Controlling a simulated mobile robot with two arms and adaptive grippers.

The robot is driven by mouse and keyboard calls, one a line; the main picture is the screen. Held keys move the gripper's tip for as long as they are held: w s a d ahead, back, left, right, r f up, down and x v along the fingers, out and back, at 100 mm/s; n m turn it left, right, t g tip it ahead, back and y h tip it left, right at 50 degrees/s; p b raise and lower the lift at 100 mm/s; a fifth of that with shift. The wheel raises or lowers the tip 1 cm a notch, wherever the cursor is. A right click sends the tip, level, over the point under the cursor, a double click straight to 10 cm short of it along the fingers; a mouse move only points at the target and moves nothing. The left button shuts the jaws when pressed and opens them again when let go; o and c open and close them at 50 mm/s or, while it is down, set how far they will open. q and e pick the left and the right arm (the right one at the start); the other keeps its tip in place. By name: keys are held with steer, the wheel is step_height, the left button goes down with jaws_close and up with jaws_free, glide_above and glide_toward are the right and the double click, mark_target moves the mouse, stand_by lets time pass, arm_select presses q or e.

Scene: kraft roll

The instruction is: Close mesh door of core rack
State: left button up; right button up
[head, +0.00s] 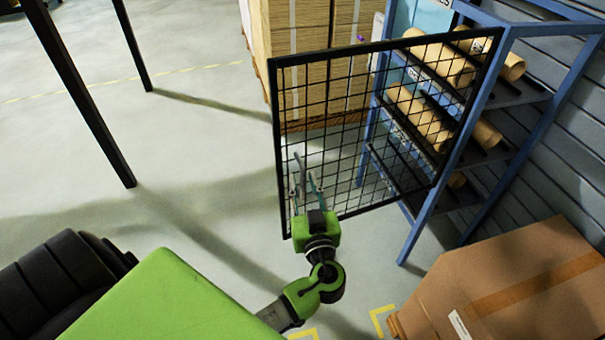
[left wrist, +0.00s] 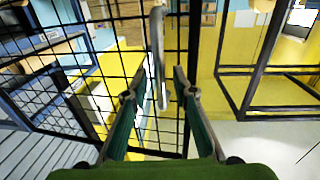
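The black mesh door (head: 345,128) stands open, swung out from the blue core rack (head: 425,215) on the right. Its free upright edge is on the left in the head view. My left gripper (head: 306,186) is at the lower free-edge side of the door. In the left wrist view the door (left wrist: 95,70) fills the left and middle. A grey upright door handle (left wrist: 158,55) stands between the spread fingers of my left gripper (left wrist: 160,88), with a gap showing on both sides. The right gripper is not in view.
Cardboard cores (head: 420,115) lie on the rack shelves. A stack of boxes (head: 300,60) stands behind the door. A large cardboard box (head: 500,285) stands at the lower right, near the rack. Black posts (head: 80,95) stand at the left; the floor between is clear.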

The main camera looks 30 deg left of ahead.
arm_select(q)
steer(key=shift+w+a, duration=0.5)
jaws_close()
steer(key=shift+a, duration=0.1)
